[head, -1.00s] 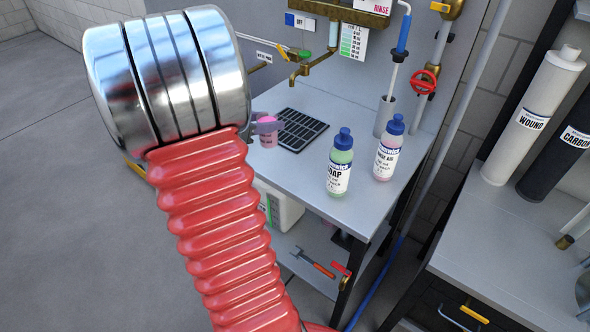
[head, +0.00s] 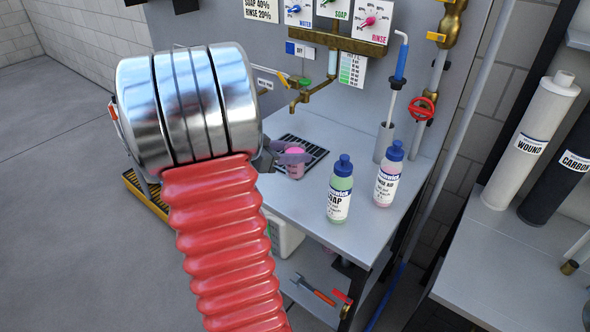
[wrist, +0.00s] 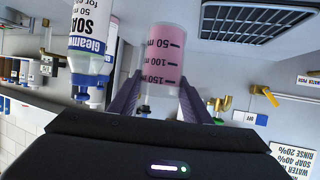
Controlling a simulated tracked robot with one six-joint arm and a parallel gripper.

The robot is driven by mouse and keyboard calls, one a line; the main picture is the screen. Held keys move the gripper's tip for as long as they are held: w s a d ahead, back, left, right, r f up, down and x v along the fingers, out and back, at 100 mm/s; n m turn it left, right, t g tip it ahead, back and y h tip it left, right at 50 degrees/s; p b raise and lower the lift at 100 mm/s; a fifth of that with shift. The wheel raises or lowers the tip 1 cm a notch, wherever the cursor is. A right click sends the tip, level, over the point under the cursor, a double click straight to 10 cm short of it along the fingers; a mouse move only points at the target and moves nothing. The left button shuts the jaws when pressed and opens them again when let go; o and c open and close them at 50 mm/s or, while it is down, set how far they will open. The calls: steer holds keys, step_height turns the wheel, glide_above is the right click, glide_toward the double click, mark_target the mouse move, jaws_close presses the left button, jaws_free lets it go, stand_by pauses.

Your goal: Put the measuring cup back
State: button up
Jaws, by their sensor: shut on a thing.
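The measuring cup (head: 295,169) is small and clear, with pink liquid inside. In the wrist view the cup (wrist: 166,50) shows black marks such as 50 and 150 and appears upside down, as does the whole scene. My gripper (head: 284,158) is shut on the cup, one purple-grey finger on each side. In the head view the cup overlaps the front of the black drain grate (head: 314,149); I cannot tell whether it touches anything below. The grate also shows in the wrist view (wrist: 255,22). My silver and red arm hides the bench's left part.
A soap bottle (head: 340,192) and a rinse aid bottle (head: 388,176) stand to the cup's right. A brass tap (head: 308,92) hangs above the grate's back. A grey holder (head: 383,143) stands behind the bottles. The bench's front middle (head: 300,205) is clear.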

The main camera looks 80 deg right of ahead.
mark_target(287, 168)
steer(key=shift+f, duration=2.65)
steer(key=shift+f, duration=0.1)
steer(key=shift+f, duration=1.8)
steer(key=o, duration=1.3)
steer(key=shift+f, duration=0.1)
steer(key=shift+v, duration=6.1)
